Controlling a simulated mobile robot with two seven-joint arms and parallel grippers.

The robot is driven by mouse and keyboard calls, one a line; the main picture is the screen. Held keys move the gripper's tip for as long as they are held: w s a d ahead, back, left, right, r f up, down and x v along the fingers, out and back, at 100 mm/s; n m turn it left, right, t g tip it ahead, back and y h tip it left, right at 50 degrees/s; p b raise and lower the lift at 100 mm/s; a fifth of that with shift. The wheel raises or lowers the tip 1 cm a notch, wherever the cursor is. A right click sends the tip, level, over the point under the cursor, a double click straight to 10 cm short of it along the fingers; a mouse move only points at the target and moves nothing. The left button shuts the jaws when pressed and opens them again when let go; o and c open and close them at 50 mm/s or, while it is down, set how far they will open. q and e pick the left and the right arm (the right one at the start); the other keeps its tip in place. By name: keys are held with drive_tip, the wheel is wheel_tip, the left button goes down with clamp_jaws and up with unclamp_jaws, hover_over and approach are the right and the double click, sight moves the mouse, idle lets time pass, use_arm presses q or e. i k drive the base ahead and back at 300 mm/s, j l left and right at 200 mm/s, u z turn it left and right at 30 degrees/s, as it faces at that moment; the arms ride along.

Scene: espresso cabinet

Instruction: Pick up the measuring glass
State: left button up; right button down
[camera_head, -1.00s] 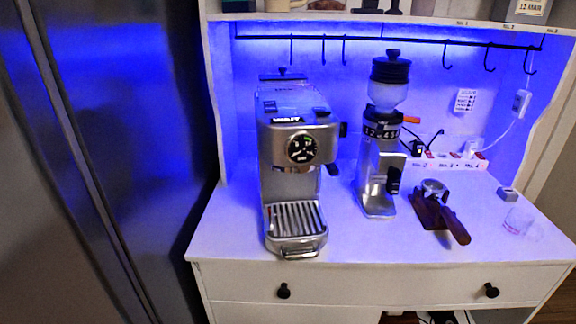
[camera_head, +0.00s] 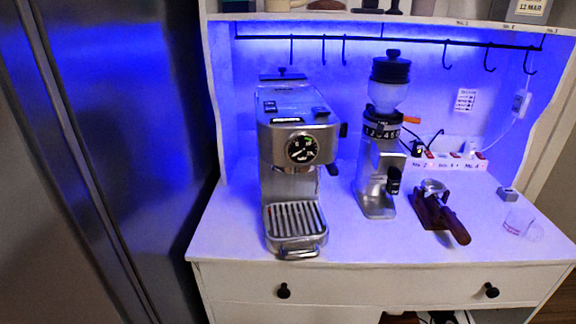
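Neither of my grippers shows in the head view.
A silver espresso machine (camera_head: 296,165) stands at the left of the top. A coffee grinder (camera_head: 380,150) stands in the middle. A portafilter (camera_head: 452,222) rests on a dark wooden stand left of the glass. A small grey block (camera_head: 507,194) lies behind it. A power strip (camera_head: 450,163) is at the back.

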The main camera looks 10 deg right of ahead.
sight(518, 221)
drive_tip(key=z, duration=2)
drive_tip(key=i+l+u, duration=0.1)
drive_tip(key=u, duration=0.25)
drive_tip(key=i+l+u, duration=0.15)
drive_tip(key=u, duration=0.25)
drive_tip(key=i+l+u, duration=0.15)
drive_tip(key=u, duration=0.2)
